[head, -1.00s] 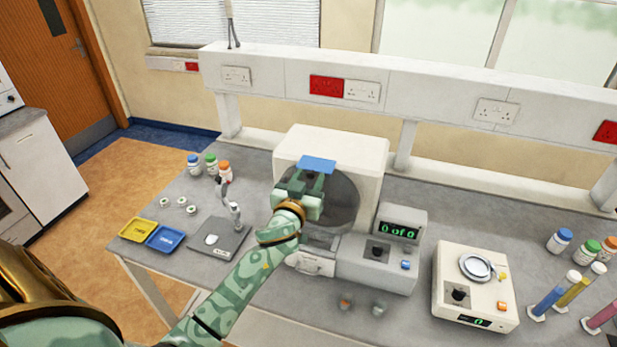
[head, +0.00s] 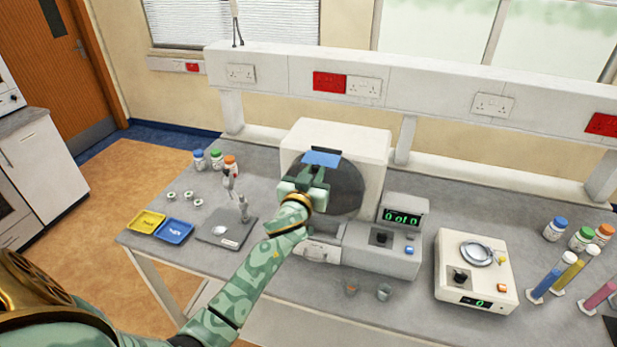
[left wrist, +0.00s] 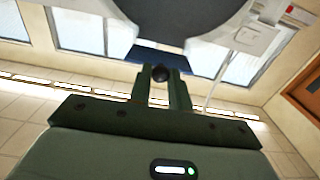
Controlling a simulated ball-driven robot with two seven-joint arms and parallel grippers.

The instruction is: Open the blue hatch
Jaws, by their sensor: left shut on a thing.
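The blue hatch (head: 322,158) is a small blue panel at the top of the dark round disc on the front of a white machine (head: 345,138). My left gripper (head: 311,178) is directly in front of and just below the blue panel, covering its lower part. In the left wrist view, the left gripper (left wrist: 161,80) is shut on a small dark round knob (left wrist: 160,72), with dark blue surface (left wrist: 205,62) showing behind it. How the knob joins the hatch is hidden. My right gripper is not in view.
A display unit (head: 402,215) and a balance (head: 475,270) stand right of the machine. A yellow tray (head: 146,222), a blue tray (head: 173,232) and several bottles are to the left. Two small cups (head: 384,292) sit near the front edge.

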